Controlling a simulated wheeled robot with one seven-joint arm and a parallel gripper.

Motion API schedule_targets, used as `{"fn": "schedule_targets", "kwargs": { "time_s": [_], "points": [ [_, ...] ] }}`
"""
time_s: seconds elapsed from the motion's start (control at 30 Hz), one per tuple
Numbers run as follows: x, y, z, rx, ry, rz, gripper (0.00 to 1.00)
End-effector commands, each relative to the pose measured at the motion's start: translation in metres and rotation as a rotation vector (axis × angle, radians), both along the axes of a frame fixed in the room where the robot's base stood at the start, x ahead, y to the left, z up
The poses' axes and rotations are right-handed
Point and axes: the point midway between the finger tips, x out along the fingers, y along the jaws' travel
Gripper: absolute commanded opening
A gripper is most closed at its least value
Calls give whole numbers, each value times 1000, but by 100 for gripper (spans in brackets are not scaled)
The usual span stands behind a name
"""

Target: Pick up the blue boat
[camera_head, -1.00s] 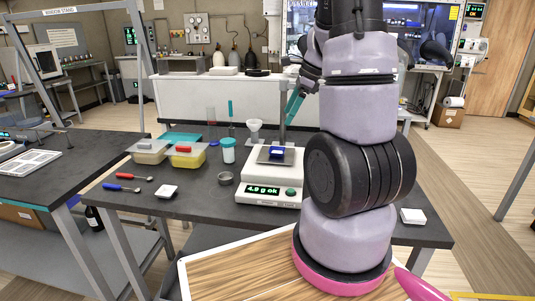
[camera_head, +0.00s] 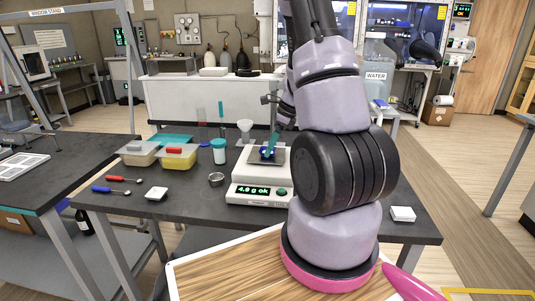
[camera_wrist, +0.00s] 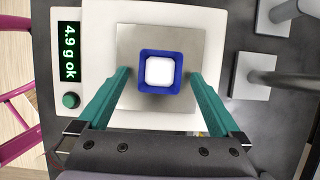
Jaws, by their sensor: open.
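The blue boat (camera_wrist: 160,87) is a small square blue dish with a white block or fill inside. It sits on the square metal pan (camera_wrist: 128,38) of the white balance (camera_wrist: 94,22), whose display reads 4.9 g ok. In the head view the boat (camera_head: 264,154) is partly hidden behind my gripper (camera_head: 271,146). In the wrist view my gripper (camera_wrist: 159,75) is open, with one teal finger on each side of the boat. Gaps show between the fingers and the boat, so nothing is held.
A white funnel (camera_head: 245,126) on a stand and a teal-lidded jar (camera_head: 219,155) are left of the balance. Another white dish (camera_head: 403,214) is on the right.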

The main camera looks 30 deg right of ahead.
Motion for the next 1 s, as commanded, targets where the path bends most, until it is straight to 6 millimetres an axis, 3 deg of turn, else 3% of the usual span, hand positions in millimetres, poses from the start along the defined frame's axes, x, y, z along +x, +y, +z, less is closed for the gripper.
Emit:
{"fn": "schedule_targets", "kwargs": {
  "time_s": [0.3, 0.33, 0.5, 0.53, 0.57, 0.83, 0.87, 1.0],
  "points": [
    [3, 3, -9, 0, -2, -1, 100],
    [3, 3, -9, 0, -1, 0, 96],
    [2, 3, -9, -1, -2, -1, 31],
    [3, 3, -8, -1, -1, 0, 20],
    [2, 3, -8, -1, -2, 0, 16],
    [3, 3, -8, -1, -2, 0, 13],
    [3, 3, -8, -1, -2, 0, 4],
    [3, 3, -8, -1, -2, 0, 3]
  ]
}}
